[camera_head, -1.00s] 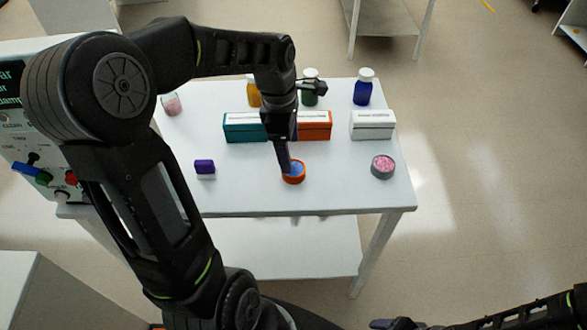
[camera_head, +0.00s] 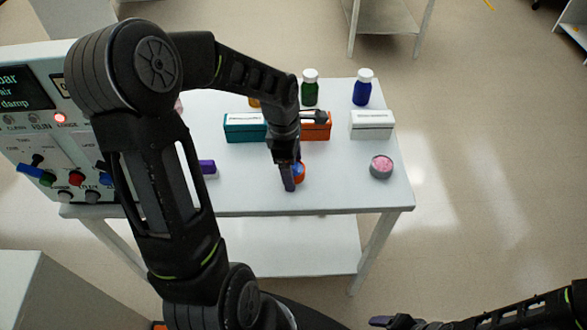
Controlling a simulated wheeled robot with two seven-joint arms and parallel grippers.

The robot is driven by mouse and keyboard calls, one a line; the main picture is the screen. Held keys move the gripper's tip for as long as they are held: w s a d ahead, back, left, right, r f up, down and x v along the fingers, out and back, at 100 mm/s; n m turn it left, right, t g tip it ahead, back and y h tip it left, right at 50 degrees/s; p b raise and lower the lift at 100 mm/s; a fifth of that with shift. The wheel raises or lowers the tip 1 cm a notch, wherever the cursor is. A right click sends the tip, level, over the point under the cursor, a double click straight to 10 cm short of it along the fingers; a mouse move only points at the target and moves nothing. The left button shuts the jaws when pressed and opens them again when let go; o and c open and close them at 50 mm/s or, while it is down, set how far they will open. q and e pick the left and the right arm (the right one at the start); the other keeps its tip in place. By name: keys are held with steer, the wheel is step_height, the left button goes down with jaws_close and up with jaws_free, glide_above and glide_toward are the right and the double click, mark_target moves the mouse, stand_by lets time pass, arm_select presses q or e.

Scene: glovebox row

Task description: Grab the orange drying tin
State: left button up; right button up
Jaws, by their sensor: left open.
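The orange drying tin (camera_head: 301,174), a small round orange dish with blue contents, sits near the front middle of the white table (camera_head: 340,194). My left gripper (camera_head: 289,186) points down at the tin's left front side and covers much of it. Its jaws are open; the gap between the fingers is hard to see from here, and I cannot tell whether they touch the tin. My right gripper (camera_head: 383,321) is low at the bottom edge, away from the table, and its jaws are unclear.
A grey tin with pink contents (camera_head: 381,167) stands to the right. Behind are teal (camera_head: 244,128), orange (camera_head: 317,128) and white (camera_head: 371,125) boxes, with green (camera_head: 310,88) and blue (camera_head: 362,88) bottles. A purple block (camera_head: 207,167) is left, partly hidden. A control panel (camera_head: 40,145) stands far left.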

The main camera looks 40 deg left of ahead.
mark_target(293, 168)
arm_select(q)
steer(key=shift+c, duration=0.3)
steer(key=c, duration=1.5)
steer(key=shift+o, duration=0.2)
steer(key=shift+r, duration=0.15)
step_height(293, 168, up, 10)
steer(key=b, duration=0.1)
